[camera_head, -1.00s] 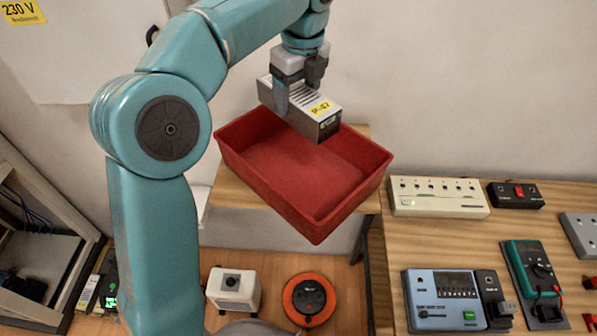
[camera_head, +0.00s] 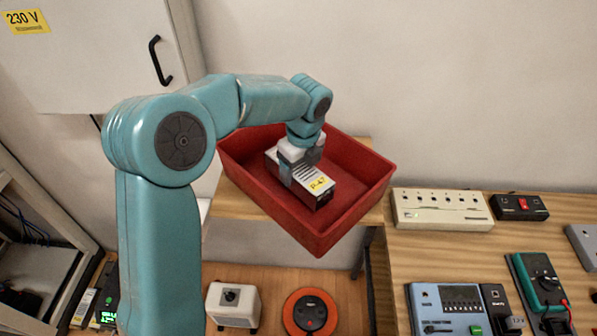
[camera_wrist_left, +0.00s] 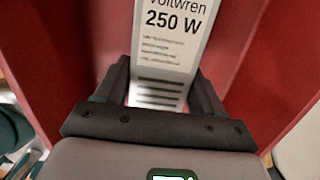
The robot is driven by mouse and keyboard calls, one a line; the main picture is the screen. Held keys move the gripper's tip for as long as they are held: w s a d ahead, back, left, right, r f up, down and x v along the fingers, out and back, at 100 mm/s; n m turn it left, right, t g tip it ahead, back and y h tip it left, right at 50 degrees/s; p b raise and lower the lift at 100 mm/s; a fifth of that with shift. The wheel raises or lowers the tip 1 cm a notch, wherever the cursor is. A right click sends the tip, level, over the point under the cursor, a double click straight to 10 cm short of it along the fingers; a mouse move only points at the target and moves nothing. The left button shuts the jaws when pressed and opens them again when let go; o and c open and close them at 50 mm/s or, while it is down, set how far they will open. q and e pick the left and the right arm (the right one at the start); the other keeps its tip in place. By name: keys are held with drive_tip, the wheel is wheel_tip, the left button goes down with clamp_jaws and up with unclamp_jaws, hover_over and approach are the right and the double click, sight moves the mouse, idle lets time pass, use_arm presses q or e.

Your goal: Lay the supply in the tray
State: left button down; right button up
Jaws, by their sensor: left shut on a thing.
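The supply (camera_head: 318,187) is a grey box with a vented top and a yellow label reading P-47. My left gripper (camera_head: 300,172) is shut on it from above. The supply is low inside the red tray (camera_head: 232,152), within its walls; whether its underside touches the tray floor I cannot tell. In the left wrist view the supply (camera_wrist_left: 172,50) shows a white label reading 250 W, between the two dark fingers of the left gripper (camera_wrist_left: 162,88). The red tray wall (camera_wrist_left: 285,70) surrounds it there. My right gripper is not in view.
The tray stands on a small wooden table (camera_head: 222,218). A wooden bench (camera_head: 450,255) to the right carries a cream power strip (camera_head: 442,209), a blue tester (camera_head: 447,305) and a green multimeter (camera_head: 541,280). An orange cable reel (camera_head: 310,312) is on the floor.

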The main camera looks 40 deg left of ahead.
use_arm(q)
drive_tip(key=shift+w+f, duration=0.1)
drive_tip(key=shift+f, duration=0.65)
drive_tip(key=shift+f, duration=0.1)
drive_tip(key=shift+c, duration=0.6)
unclamp_jaws()
drive_tip(key=shift+f, duration=0.1)
